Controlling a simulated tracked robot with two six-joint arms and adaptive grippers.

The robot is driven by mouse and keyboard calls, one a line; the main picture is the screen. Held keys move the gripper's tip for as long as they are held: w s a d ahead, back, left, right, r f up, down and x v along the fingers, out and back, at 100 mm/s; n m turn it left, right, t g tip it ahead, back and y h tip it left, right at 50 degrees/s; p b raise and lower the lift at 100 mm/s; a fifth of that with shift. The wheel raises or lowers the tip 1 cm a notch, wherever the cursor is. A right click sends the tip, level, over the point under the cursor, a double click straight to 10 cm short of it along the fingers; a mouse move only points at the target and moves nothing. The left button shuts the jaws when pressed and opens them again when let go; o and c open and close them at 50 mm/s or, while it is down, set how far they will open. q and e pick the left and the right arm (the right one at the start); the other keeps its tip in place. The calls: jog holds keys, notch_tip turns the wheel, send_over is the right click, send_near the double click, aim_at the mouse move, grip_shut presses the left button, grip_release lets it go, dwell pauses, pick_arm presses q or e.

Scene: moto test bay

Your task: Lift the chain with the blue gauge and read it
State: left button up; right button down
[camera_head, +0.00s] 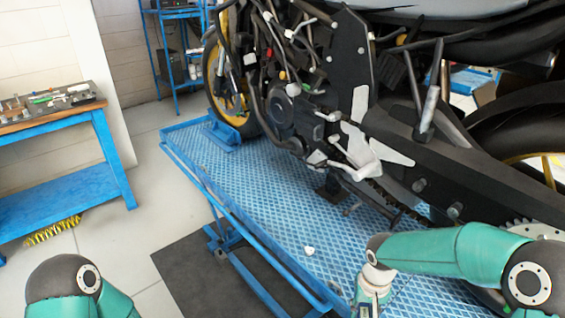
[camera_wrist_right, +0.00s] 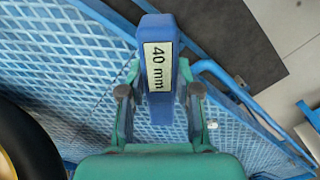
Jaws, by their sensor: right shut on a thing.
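In the right wrist view the blue gauge (camera_wrist_right: 157,28) is a block with a white label reading "40 mm". My right gripper (camera_wrist_right: 160,95) is shut on it, one finger on each side. In the head view my right gripper (camera_head: 370,300) is at the bottom edge, over the blue lift platform and below the motorcycle's swingarm; the gauge is not clear there. The dark chain (camera_head: 385,198) runs under the swingarm, partly hidden by my right arm. The gauge shows no chain against it in the wrist view. My left arm shows at bottom left, its gripper out of view.
The motorcycle (camera_head: 345,90) stands on the blue lift platform (camera_head: 215,170). A small white piece (camera_head: 309,251) lies on the platform. A blue workbench (camera_head: 60,195) with tools is at left, with a yellow spring (camera_head: 52,230) below. Floor between bench and lift is mostly clear.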

jog(key=shift+w+a+r+n, duration=0.1)
jog(key=shift+w+r+n, duration=0.1)
jog(key=shift+w+n, duration=0.5)
jog(key=shift+s, duration=0.25)
dwell(0.5)
